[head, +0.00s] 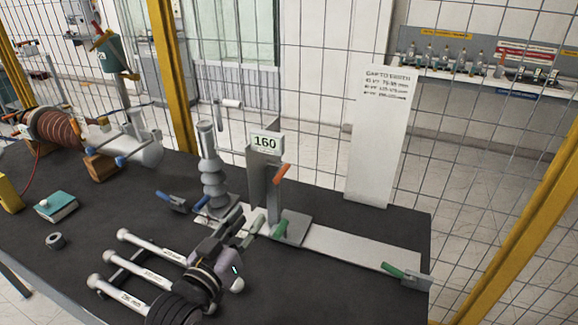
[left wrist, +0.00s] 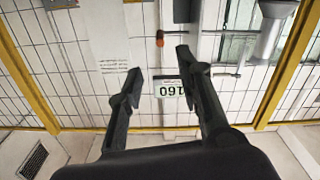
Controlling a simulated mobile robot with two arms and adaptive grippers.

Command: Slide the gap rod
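A grey ribbed bushing (head: 211,168) stands upright at mid-table, with a short pale horizontal rod (head: 231,103) near its top. To its right, a grey upright bracket (head: 258,182) carries a sign reading 160 (head: 265,143) and an orange handle (head: 282,173). I cannot tell which part is the gap rod. My left gripper (head: 238,232) is low in front of the bushing and bracket. In the left wrist view its fingers (left wrist: 160,68) are apart and empty, with the upside-down sign (left wrist: 170,88) and orange handle (left wrist: 160,39) beyond them. My right gripper is not seen.
Several pale rods (head: 150,248) lie on a rack at front left. A white panel lettered "GAP TO EARTH" (head: 380,140) stands behind. A flat plate (head: 350,246) with green-handled clamps (head: 393,269) runs right. A teal book (head: 57,206) and a nut (head: 56,241) lie left.

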